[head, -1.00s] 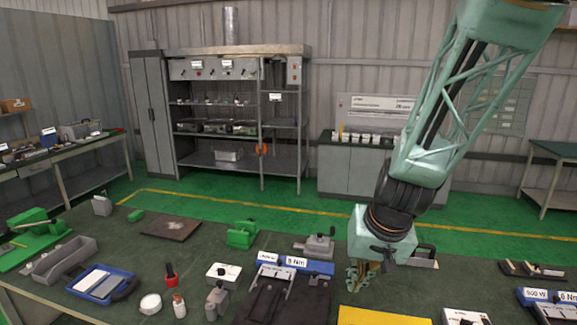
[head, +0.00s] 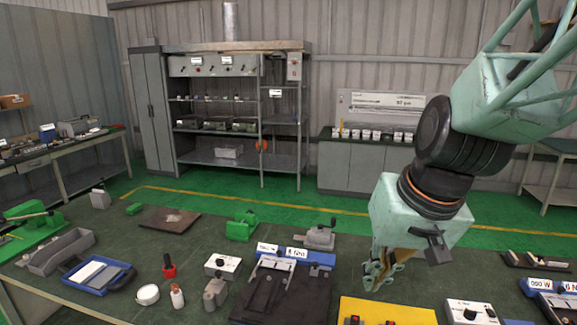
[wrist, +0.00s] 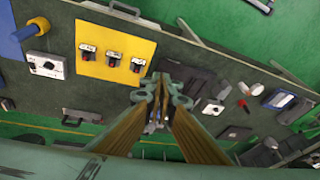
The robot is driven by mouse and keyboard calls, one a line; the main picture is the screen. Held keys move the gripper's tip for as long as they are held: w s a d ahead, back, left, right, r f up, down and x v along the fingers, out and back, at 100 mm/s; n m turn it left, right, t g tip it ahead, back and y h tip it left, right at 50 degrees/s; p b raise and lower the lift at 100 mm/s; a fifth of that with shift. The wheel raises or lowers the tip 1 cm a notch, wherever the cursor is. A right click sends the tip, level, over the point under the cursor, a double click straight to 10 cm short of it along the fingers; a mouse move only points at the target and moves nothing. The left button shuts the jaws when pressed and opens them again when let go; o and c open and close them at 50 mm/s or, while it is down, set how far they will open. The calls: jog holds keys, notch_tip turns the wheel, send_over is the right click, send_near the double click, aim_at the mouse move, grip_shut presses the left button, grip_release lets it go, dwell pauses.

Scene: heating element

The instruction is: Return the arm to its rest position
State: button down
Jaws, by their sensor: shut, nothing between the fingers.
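My gripper (head: 380,274) hangs from the pale green arm over the right half of the dark green workbench (head: 200,255) in the head view. It is tilted a little and apart from everything on the bench. In the wrist view my gripper (wrist: 160,95) shows its two fingers meeting at the tips, with nothing held. The upper arm runs out of the top right of the head view.
A yellow plate (head: 385,312) with several dark red-marked parts lies below my gripper. A blue-railed fixture (head: 310,257) stands to its left, a white dial box (head: 470,312) to its right. A shelf unit (head: 240,120) stands behind, across a green floor.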

jog(key=s+d+b, duration=0.2)
jog(key=s+b, duration=0.1)
jog(key=s, duration=0.7)
jog(key=s+d+r+h+b, duration=0.1)
jog(key=s+d+b, duration=0.1)
jog(key=s, duration=0.9)
jog(key=shift+d+r+n+b, duration=0.2)
jog(key=shift+n+b, duration=0.1)
jog(key=shift+b, duration=0.6)
